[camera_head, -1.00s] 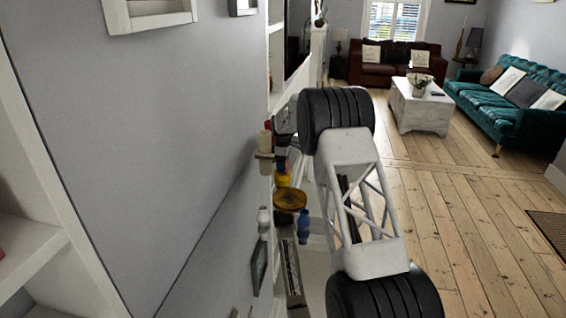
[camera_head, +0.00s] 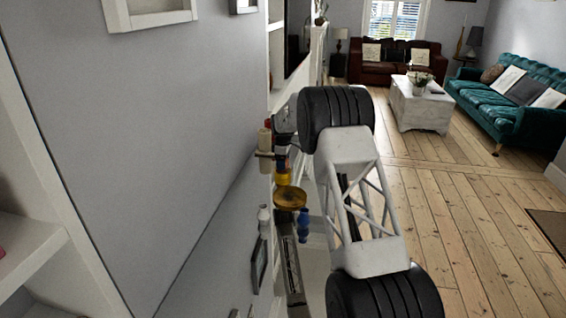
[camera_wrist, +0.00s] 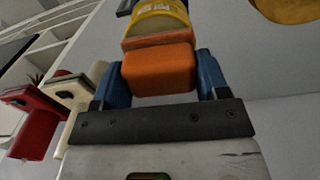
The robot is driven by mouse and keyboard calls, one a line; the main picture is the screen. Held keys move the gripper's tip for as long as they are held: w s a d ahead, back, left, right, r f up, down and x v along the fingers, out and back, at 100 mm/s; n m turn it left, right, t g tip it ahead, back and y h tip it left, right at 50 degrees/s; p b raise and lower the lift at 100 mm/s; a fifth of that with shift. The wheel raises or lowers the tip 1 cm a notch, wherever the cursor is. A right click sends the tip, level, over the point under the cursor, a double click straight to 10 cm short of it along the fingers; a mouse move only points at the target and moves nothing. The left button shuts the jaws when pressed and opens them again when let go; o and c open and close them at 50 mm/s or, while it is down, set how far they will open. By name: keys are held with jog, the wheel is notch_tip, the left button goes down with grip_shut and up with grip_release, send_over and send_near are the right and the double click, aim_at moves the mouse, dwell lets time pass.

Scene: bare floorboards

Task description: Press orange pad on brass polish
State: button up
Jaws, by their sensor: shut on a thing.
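In the wrist view my gripper (camera_wrist: 160,76) is shut on an orange pad (camera_wrist: 158,70), with a blue finger on each side of it. The brass polish, a yellow container with a partly cut-off label (camera_wrist: 157,22), is directly beyond the pad. The pad's far edge meets or nearly meets it; I cannot tell whether they touch. In the head view a small yellow thing (camera_head: 283,177), likely the polish, stands by the wall. The gripper and pad cannot be made out clearly there, beside my large arm.
A red clamp-like thing (camera_wrist: 40,119) and a cream one (camera_wrist: 84,100) stand left of my gripper. The wall (camera_head: 190,130) is close on the left.

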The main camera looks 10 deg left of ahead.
jog(key=shift+f, duration=0.6)
dwell(1.7)
jog(key=shift+r, duration=0.1)
jog(key=shift+r, duration=3.55)
jog(key=s+d+f+m, duration=0.1)
jog(key=d+m, duration=0.1)
jog(key=d, duration=0.5)
jog(key=s+d+f+m, duration=0.2)
jog(key=d, duration=0.6)
jog(key=s+d+f+m, duration=0.2)
jog(key=d+m, duration=0.1)
jog(key=d, duration=0.5)
jog(key=shift+s+f, duration=0.1)
jog(key=shift+s, duration=0.05)
jog(key=s+d+f+m, duration=0.2)
jog(key=s+d, duration=0.3)
jog(key=d, duration=0.3)
jog(key=s+d+f+m, duration=0.2)
jog(key=s+d+m, duration=0.3)
jog(key=d, duration=0.4)
jog(key=shift+s+d+f, duration=0.15)
jog(key=shift+s+d, duration=0.15)
jog(key=shift+s, duration=0.35)
